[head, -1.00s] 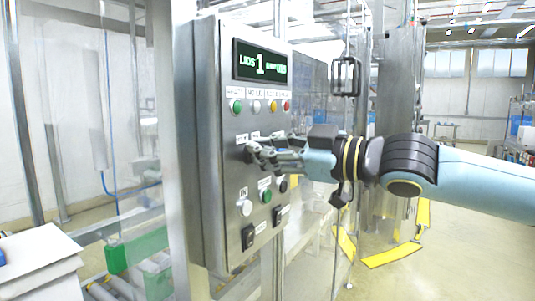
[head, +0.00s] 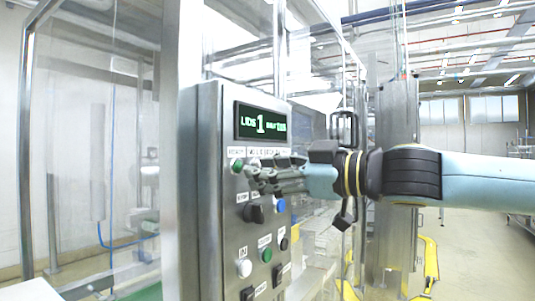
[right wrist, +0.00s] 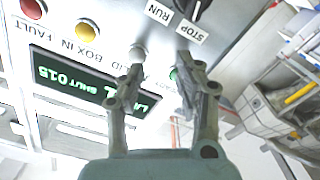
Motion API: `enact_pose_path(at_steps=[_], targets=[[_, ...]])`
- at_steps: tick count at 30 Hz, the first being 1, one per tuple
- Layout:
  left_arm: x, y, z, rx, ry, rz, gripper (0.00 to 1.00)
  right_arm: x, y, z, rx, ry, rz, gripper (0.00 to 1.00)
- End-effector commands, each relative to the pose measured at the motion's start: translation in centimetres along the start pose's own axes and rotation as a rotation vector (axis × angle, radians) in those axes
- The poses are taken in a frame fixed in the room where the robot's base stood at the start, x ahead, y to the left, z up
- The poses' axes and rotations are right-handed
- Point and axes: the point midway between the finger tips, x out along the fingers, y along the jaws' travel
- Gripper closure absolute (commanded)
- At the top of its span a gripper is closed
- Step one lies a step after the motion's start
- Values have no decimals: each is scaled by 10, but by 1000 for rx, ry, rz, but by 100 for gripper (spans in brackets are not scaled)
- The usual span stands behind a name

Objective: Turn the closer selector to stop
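The upright grey control panel (head: 212,130) carries a black selector knob (head: 254,212) below the lamp row. In the right wrist view the knob (right wrist: 190,10) is cut off at the top edge, upside down, beside STOP and RUN labels; I cannot tell for sure where it points. My right gripper (head: 256,174) is in front of the panel, above the knob and apart from it, at the height of the lamps and partly hiding them. In the right wrist view its fingers (right wrist: 160,68) are spread with nothing between them. My left gripper is not in view.
A lit display (head: 262,122) reads LIDS 1. A blue button (head: 280,205) sits right of the knob; a white button (head: 244,268), a green button (head: 266,255) and further dark controls are lower. A metal post (head: 180,150) stands left of the panel; open floor lies right.

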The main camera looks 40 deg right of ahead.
Motion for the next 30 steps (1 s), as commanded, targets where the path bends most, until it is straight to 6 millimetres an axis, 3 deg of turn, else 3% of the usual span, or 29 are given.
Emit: enact_pose_path(at_steps=[2, 12, 23, 30], targets=[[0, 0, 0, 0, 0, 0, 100, 0, 6, -13, -11, 2, -3, 65], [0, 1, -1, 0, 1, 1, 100, 0, 18, -30, 0, -1, 0, 65], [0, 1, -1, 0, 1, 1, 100, 0, 18, -31, 2, 1, 0, 65], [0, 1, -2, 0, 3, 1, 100, 1, 14, -28, -105, -5, -27, 65]])
